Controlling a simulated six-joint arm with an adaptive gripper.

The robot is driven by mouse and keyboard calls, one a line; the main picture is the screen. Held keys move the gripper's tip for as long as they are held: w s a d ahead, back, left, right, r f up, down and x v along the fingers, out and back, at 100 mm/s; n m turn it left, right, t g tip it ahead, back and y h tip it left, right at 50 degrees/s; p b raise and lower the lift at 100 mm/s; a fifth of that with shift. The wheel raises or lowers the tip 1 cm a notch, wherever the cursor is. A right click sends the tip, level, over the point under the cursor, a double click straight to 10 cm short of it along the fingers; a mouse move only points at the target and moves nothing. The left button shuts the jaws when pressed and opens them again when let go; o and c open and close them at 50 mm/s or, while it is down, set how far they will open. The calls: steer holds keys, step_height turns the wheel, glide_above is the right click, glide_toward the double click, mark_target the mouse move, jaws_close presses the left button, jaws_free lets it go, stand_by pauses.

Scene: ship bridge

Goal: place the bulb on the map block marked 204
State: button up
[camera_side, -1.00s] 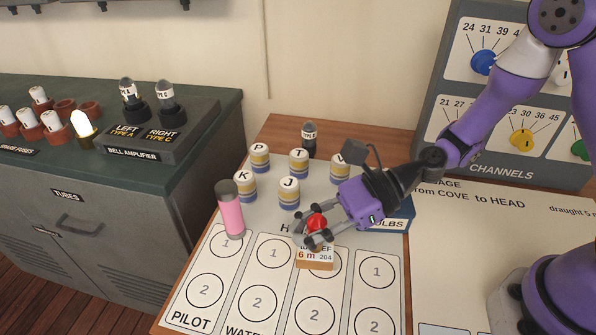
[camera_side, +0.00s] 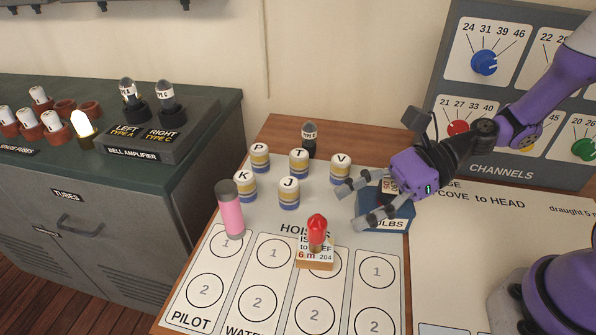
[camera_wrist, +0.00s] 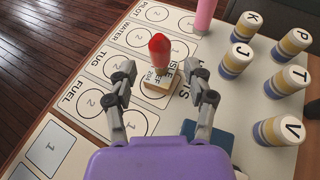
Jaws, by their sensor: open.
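The red bulb (camera_side: 317,229) stands upright on the map block marked 204 (camera_side: 314,258), which sits on the chart board at the top of a column of numbered circles. In the wrist view the bulb (camera_wrist: 159,52) stands on the block (camera_wrist: 157,87), ahead of my fingers. My gripper (camera_side: 350,203) is open and empty, up and to the right of the bulb and apart from it. Its two fingers are spread wide in the wrist view (camera_wrist: 163,85).
A blue box lettered BULBS (camera_side: 385,212) stands beneath my gripper. Several lettered striped cylinders (camera_side: 289,193) and a pink cylinder (camera_side: 231,210) stand behind and left of the block. The channels panel (camera_side: 480,110) rises behind my arm. The numbered circles in front are clear.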

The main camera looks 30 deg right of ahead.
steer(key=s+d+r+n+h, duration=0.1)
steer(key=d+r+n+h, duration=0.1)
steer(key=d+n+h, duration=0.2)
steer(key=s+d+r+n+t+h, duration=0.1)
steer(key=s+d+r+n+h, duration=0.1)
steer(key=n, duration=0.8)
steer(key=s+d+r+n+h, duration=0.2)
steer(key=d+r+n+h, duration=0.2)
steer(key=d+n+h, duration=0.3)
steer(key=shift+s+d+r+t, duration=0.2)
steer(key=shift+d+r+t, duration=0.05)
steer(key=shift+t, duration=0.15)
